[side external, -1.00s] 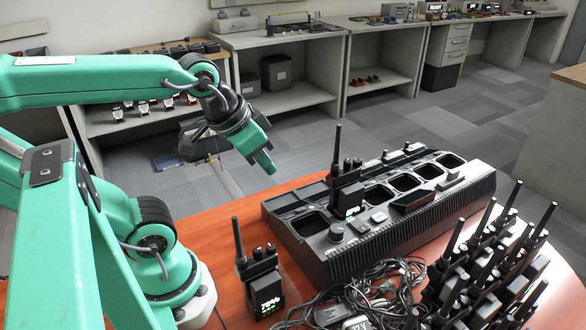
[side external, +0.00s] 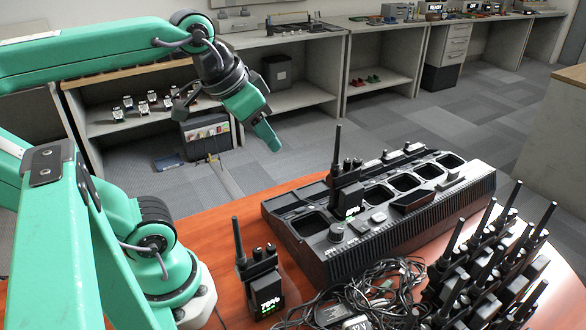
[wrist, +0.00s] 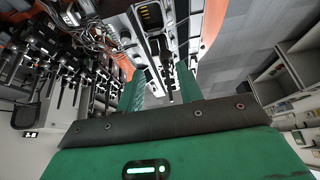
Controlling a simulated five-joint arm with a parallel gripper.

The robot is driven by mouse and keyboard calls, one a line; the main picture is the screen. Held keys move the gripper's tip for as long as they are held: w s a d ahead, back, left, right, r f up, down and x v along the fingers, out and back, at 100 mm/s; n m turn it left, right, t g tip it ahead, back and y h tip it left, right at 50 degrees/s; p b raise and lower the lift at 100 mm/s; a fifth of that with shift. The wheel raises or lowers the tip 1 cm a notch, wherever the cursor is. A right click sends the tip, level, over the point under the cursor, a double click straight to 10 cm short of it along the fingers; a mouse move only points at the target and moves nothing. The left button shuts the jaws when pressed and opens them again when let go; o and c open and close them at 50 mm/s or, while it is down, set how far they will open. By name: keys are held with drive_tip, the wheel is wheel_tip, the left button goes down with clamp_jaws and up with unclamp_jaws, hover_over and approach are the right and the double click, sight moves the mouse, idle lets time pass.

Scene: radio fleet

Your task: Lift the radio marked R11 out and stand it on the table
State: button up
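A black radio (side external: 346,192) with an upright antenna stands in a pocket of the long black charger (side external: 400,238). A small green display is lit on it; I cannot read the mark R11. Another black radio (side external: 262,279) stands upright on the table, with a lit display. My gripper (side external: 270,138) has green fingers and hangs above and left of the charger, apart from it. In the wrist view my gripper (wrist: 159,85) has its two fingers apart with nothing held, and the charger (wrist: 151,35) shows beyond them.
Several black radios (side external: 490,265) stand close together at the right front. Tangled black cables (side external: 375,285) lie in front of the charger. The red-brown table (side external: 225,250) is bare around and behind the standing radio. Shelves and benches (side external: 300,50) are far behind.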

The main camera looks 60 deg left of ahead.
wheel_tip(320, 180, up, 5)
drive_tip(key=n+g, duration=0.6)
drive_tip(key=n, duration=0.9)
hover_over(338, 125)
drive_tip(key=shift+f, duration=2.5)
drive_tip(key=shift+f, duration=0.15)
drive_tip(key=shift+f, duration=1.2)
